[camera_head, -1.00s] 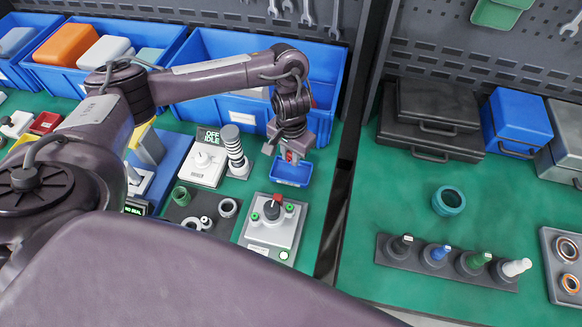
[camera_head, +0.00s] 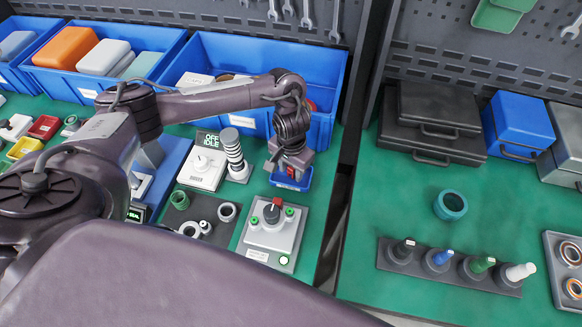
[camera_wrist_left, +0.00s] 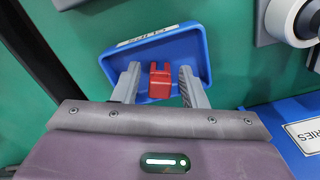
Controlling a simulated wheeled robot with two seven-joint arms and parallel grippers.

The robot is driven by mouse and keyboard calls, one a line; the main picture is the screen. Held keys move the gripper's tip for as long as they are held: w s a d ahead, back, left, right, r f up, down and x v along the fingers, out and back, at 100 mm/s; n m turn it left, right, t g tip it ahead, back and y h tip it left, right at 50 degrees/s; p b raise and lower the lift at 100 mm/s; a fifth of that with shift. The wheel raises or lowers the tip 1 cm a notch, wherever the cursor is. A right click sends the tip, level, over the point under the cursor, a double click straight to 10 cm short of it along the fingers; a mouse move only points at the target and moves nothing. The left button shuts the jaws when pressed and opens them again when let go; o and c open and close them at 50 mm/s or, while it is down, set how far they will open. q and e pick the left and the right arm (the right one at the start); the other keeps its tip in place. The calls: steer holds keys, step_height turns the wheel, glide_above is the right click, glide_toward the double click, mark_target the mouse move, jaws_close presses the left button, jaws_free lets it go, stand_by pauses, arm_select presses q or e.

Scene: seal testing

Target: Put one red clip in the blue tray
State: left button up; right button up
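The small blue tray (camera_head: 290,185) stands on the green bench beneath my left gripper (camera_head: 291,177); the gripper hides much of it. In the left wrist view the tray (camera_wrist_left: 200,55) has a white label along one edge. A red clip (camera_wrist_left: 160,82) shows between the two fingers of my left gripper (camera_wrist_left: 160,88), over the tray's floor. A gap shows on each side of the clip, so the fingers are open around it and apart from it. Whether the clip rests on the tray floor is hard to tell. My right gripper is not in view.
A grey control panel with a knob (camera_head: 272,216) lies just in front of the tray. A white tester box (camera_head: 202,168) and a ringed post (camera_head: 235,152) stand to its left. A large blue bin (camera_head: 330,100) is behind. A dark gap separates the right bench.

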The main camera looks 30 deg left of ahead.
arm_select(q)
step_height(320, 180, up, 12)
steer(key=p, duration=0.4)
steer(key=shift+r, duration=0.15)
stand_by(0.7)
